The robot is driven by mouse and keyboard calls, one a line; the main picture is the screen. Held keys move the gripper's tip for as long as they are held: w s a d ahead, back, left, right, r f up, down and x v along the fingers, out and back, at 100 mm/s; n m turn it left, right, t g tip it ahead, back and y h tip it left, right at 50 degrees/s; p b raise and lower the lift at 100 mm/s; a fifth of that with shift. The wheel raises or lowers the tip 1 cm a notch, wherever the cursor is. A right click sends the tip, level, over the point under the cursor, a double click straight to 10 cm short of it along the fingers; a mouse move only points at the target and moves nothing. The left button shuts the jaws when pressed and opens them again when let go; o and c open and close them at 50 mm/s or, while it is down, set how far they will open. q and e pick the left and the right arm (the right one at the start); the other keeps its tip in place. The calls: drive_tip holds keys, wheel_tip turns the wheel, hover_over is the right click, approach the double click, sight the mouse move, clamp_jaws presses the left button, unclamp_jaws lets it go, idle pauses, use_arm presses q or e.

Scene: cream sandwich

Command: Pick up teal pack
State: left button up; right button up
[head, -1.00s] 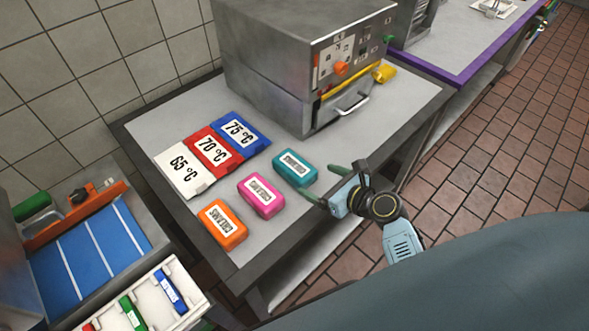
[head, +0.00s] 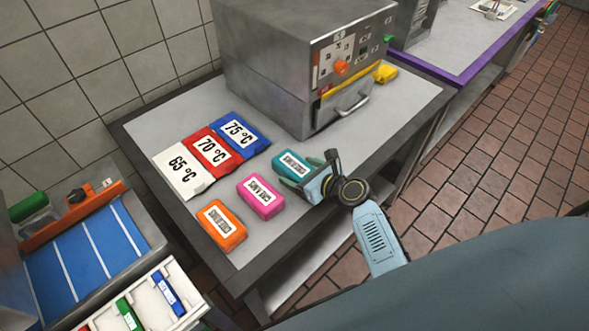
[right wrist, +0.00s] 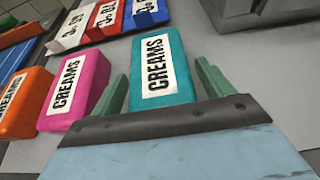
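The teal pack (head: 295,163) lies on the grey table, at the far end of a row of packs labelled CREAMS. My right gripper (head: 300,178) is open. Its green fingers (right wrist: 164,88) point at the teal pack, one on each side of its near end, with a gap visible at the right finger. Part of the pack's near end is hidden by the gripper in the head view. My left gripper is not in view.
A pink pack (head: 261,197) lies close beside the teal one, then an orange pack (head: 222,225). White, red and blue temperature cards (head: 238,134) lie behind. A metal machine (head: 300,75) stands at the back. A yellow object (head: 385,74) sits at its right.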

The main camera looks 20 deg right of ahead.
drive_tip(key=c, duration=0.9)
